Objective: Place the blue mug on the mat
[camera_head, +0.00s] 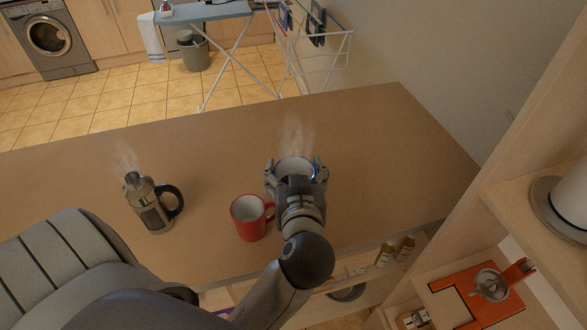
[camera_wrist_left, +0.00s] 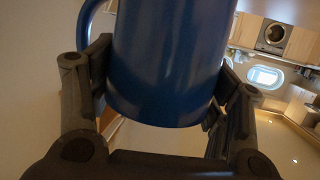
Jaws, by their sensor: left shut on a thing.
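The blue mug (camera_head: 295,166) is held between the fingers of my left gripper (camera_head: 296,175), near the middle of the brown tabletop in the head view, with steam rising from it. In the left wrist view the mug (camera_wrist_left: 170,65) fills the upper middle, with its handle at the upper left. The fingers press on both sides of it. The mug looks upright in the head view; its height over the table is hard to judge. I make out no mat; the arm and gripper hide part of the table. My right gripper is not in view.
A red mug (camera_head: 250,218) stands just left of my left gripper, close to the arm. A steaming press pot (camera_head: 150,204) stands farther left. The tabletop (camera_head: 370,125) is clear at the back and right. A wooden shelf (camera_head: 500,195) rises at the right.

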